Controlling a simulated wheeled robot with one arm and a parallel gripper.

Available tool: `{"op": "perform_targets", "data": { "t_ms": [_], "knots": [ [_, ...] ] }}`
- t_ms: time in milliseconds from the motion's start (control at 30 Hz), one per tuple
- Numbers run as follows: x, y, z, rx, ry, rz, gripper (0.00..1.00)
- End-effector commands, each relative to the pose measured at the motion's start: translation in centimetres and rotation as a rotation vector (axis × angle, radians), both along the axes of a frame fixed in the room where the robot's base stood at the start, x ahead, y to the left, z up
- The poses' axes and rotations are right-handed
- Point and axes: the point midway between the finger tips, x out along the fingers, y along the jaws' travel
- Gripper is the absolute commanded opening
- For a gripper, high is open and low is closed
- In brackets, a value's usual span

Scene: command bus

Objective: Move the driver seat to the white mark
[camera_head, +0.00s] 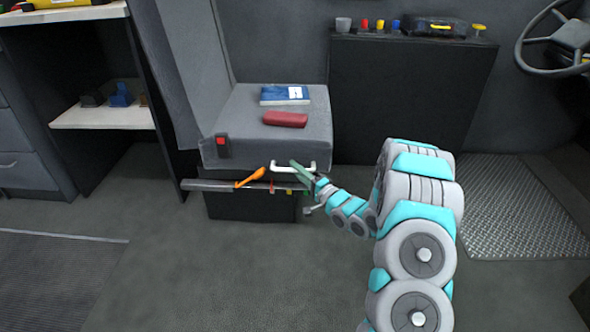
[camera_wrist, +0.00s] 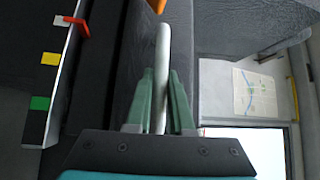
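The grey driver seat (camera_head: 245,108) stands on a dark base, with a rail (camera_head: 212,186) along its front. A white bar handle (camera_head: 280,167) sits below its front edge and shows in the wrist view (camera_wrist: 164,50). My gripper (camera_head: 297,166) is at the right part of the handle. In the wrist view my green fingers (camera_wrist: 161,72) lie close against both sides of it. The rail carries a white mark (camera_wrist: 61,20), a yellow mark (camera_wrist: 50,59) and a green mark (camera_wrist: 40,103). A red pointer (camera_wrist: 76,25) is right beside the white mark.
An orange lever (camera_head: 250,177) sticks out left of the handle. A blue book (camera_head: 285,95) and a red case (camera_head: 285,119) lie on the seat. A dark cabinet (camera_head: 405,95) stands right of it, shelves (camera_head: 105,117) left. The floor in front is clear.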

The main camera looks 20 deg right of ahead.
Motion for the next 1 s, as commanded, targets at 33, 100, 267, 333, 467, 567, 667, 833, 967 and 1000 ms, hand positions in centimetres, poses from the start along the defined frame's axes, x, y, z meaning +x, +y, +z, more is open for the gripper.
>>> {"op": "perform_targets", "data": {
  "t_ms": [33,100,267,333,467,567,667,833,967,1000],
  "knots": [
    [0.1,0.0,0.1,-0.001,-0.002,-0.002,0.25],
    [0.1,0.0,0.1,0.0,-0.001,-0.001,0.33],
    [0.0,0.1,0.0,-0.001,-0.001,0.001,0.49],
    [0.0,0.1,0.0,0.0,0.0,0.002,0.49],
    [0.0,0.1,0.0,0.0,0.0,0.002,0.49],
    [-0.3,-0.1,0.0,0.0,0.0,0.002,0.49],
    [-1.0,-0.5,-0.2,0.0,0.002,0.001,0.49],
    [-3.2,-1.8,-0.5,-0.001,0.003,0.0,0.49],
    [-4.9,-2.6,-0.7,0.0,0.0,-0.001,0.49],
    [-5.3,-2.8,-0.8,0.0,0.001,0.0,0.49]
  ]
}}
